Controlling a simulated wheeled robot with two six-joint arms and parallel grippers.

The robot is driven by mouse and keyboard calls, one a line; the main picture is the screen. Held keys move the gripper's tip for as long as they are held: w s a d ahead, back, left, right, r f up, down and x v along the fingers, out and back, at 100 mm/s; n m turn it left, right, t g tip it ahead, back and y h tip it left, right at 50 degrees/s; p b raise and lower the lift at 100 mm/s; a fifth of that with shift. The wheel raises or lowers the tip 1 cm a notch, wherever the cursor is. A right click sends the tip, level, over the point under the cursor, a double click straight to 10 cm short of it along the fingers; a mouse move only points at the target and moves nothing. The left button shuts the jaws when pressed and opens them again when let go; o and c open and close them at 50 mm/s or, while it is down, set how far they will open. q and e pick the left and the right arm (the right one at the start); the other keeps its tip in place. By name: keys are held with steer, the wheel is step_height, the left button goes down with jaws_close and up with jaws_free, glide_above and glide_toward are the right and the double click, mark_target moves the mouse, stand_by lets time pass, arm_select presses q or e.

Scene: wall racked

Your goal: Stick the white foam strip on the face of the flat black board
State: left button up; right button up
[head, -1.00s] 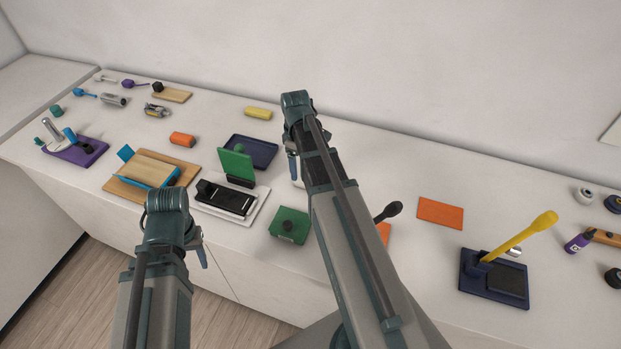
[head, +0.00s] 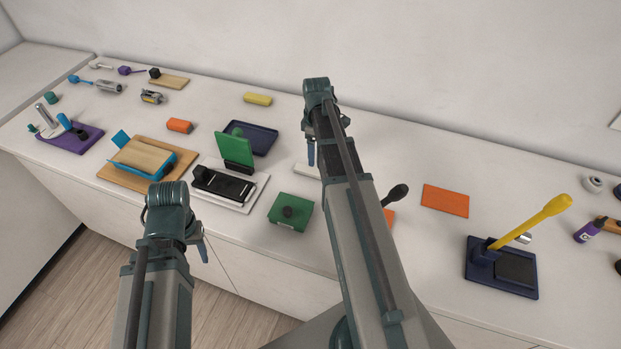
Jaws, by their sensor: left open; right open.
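A white strip (head: 302,169), which looks like the foam strip, lies on the white counter, partly hidden behind my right arm. A flat black board (head: 222,185) lies on a white plate left of centre; it has a black knob at its left end and a small pale mark near its right end. My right gripper (head: 311,155) points down close to the white strip; it is open, and I cannot tell its height above the strip. My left gripper (head: 202,250) is open and empty, in front of the counter's front edge.
A green holder (head: 235,150) stands behind the black board, beside a navy tray (head: 262,138). A green block (head: 290,212) sits front centre. An orange sheet (head: 445,200) and a navy base with a yellow lever (head: 530,222) are right. A wooden board (head: 118,178) is left.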

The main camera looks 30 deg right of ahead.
mark_target(316, 171)
arm_select(q)
steer(key=shift+f+b, duration=0.85)
steer(key=shift+f, duration=0.55)
arm_select(e)
steer(key=shift+f, duration=1.4)
step_height(316, 171, down, 5)
steer(key=b, duration=0.5)
steer(key=shift+s+f, duration=0.15)
steer(key=shift+f, duration=0.05)
arm_select(q)
step_height(316, 171, down, 5)
steer(key=shift+f, duration=0.1)
arm_select(e)
steer(key=shift+r, duration=0.15)
steer(key=shift+c, duration=0.3)
jaws_close()
